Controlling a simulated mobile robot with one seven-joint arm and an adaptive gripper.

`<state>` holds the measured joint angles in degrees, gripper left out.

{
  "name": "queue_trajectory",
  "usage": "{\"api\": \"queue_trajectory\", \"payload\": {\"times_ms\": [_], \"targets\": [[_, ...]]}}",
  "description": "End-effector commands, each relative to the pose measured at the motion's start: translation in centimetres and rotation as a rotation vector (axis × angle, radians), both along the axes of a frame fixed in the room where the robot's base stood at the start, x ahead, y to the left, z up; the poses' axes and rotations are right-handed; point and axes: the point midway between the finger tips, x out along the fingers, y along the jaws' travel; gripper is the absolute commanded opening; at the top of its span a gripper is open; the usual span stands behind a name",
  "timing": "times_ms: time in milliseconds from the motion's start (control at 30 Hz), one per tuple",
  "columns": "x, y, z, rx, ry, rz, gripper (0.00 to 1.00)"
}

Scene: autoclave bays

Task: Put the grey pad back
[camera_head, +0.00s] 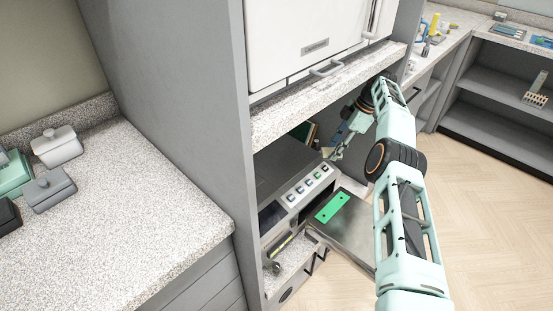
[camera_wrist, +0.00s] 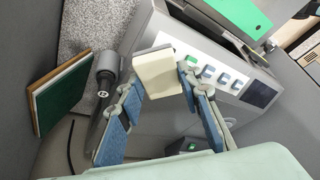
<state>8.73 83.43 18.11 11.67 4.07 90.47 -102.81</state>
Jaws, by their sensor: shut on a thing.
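My gripper (camera_wrist: 160,78) is shut on a pale, cream-grey block-like pad (camera_wrist: 158,68), held between the two fingertips. The pad's far side is hidden. In the head view my gripper (camera_head: 336,152) is in the bay under the counter, above the back of the autoclave; the pad is too small to make out there. In the wrist view the pad appears in front of the autoclave's button panel (camera_wrist: 228,81); I cannot tell whether it touches anything.
The autoclave's door (camera_head: 352,233) with a green label stands open. A green board with a brown edge (camera_wrist: 62,92) leans by the bay wall. A grey cylinder (camera_wrist: 106,66) is beside the autoclave. A stone ledge (camera_head: 318,92) is overhead; grey boxes (camera_head: 50,190) sit on the left counter.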

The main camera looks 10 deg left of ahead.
Motion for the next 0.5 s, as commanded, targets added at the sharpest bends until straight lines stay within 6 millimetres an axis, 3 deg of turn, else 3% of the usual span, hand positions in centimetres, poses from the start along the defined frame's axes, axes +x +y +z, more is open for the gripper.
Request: {"api": "queue_trajectory", "payload": {"times_ms": [500], "targets": [[-0.2,2.2,-0.7,0.001,-0.002,0.005,0.13]]}}
